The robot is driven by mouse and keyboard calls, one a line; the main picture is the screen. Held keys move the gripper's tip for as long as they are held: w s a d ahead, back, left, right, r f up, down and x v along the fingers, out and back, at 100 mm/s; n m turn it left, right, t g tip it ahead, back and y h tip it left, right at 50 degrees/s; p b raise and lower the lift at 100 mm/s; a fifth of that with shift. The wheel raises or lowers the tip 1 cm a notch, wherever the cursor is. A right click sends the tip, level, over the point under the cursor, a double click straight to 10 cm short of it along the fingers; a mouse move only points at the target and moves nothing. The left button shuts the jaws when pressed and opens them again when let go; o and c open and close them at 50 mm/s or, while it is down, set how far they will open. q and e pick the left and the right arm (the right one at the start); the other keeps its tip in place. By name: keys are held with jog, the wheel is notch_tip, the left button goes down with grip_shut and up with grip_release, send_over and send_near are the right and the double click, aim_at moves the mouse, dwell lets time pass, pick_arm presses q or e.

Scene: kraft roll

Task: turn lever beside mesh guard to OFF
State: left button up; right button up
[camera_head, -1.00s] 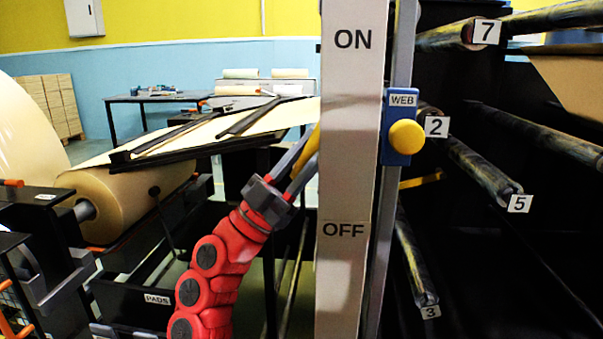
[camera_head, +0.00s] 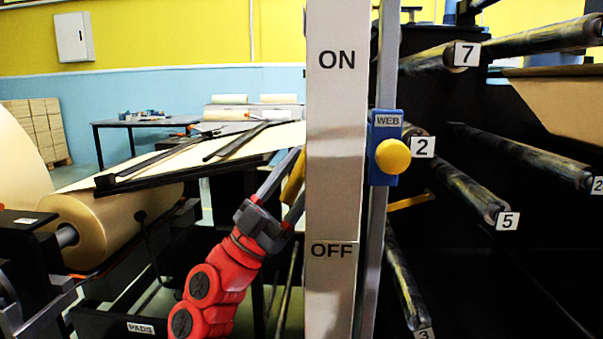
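A pale upright panel (camera_head: 335,150) stands in the centre, with ON near the top and OFF lower down. My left arm, red, comes up from the bottom left. Its gripper (camera_head: 284,188) is at the panel's left edge, between the heights of the two words. Its grey fingers stand apart around a yellow piece (camera_head: 293,178), possibly the lever's handle. The fingertips and the rest of the yellow piece are hidden behind the panel, so I cannot tell whether the fingers grip it. No mesh guard shows clearly. My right gripper is not in view.
Right of the panel is a blue WEB box (camera_head: 384,125) with a yellow knob (camera_head: 393,156). Numbered dark rollers (camera_head: 462,180) fill the right side. A kraft roll (camera_head: 110,225) and a sloping board (camera_head: 190,155) are at left. A table (camera_head: 145,123) stands behind.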

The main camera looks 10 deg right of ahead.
pick_arm(q)
jog(key=p+v, duration=0.1)
jog(key=v, duration=1.6)
jog(key=shift+f, duration=0.25)
jog(key=shift+a+p, duration=0.1)
jog(key=shift+p, duration=0.2)
